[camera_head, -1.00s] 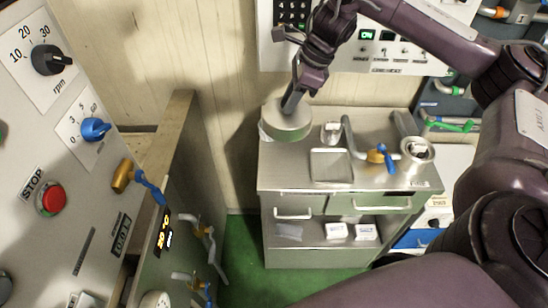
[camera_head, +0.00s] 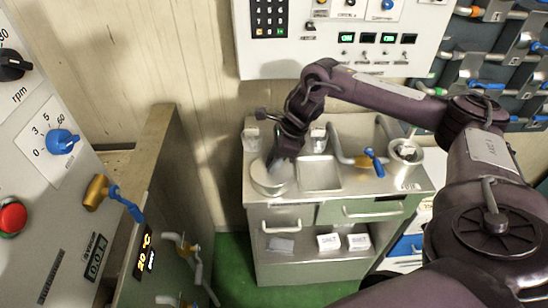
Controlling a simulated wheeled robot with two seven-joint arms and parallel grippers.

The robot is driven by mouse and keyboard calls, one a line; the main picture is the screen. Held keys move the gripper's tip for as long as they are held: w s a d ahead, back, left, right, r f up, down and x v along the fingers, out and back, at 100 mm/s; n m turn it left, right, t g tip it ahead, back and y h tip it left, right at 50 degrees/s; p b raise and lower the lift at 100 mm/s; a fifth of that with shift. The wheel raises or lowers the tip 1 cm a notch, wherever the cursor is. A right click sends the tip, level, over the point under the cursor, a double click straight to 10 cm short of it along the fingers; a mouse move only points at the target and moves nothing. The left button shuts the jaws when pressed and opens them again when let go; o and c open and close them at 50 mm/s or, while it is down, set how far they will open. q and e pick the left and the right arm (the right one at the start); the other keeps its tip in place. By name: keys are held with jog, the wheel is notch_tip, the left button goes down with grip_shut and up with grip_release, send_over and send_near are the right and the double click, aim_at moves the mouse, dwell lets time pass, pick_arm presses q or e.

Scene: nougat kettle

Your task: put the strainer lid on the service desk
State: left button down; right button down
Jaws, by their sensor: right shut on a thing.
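The round, pale metal strainer lid (camera_head: 268,184) is at the left front of the service desk (camera_head: 300,203), a grey metal cabinet with a worktop, in the head view. My right gripper (camera_head: 280,164) points down at the lid's far side and is shut on it. The fingertips are partly hidden by the gripper's own body. The lid looks about level and very low over the worktop; I cannot tell whether it touches. My left gripper is not in view.
The worktop has a square sink (camera_head: 318,173) right of the lid, a pipe with a blue-handled valve (camera_head: 374,163), a round metal container (camera_head: 405,152) and a small cup (camera_head: 318,139). A clear vessel (camera_head: 251,138) stands behind the lid. A control panel (camera_head: 345,38) hangs above.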

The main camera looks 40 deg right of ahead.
jog(key=shift+f, duration=0.1)
jog(key=shift+f, duration=0.2)
jog(key=c, duration=1.1)
grip_release()
jog(key=shift+r, duration=0.1)
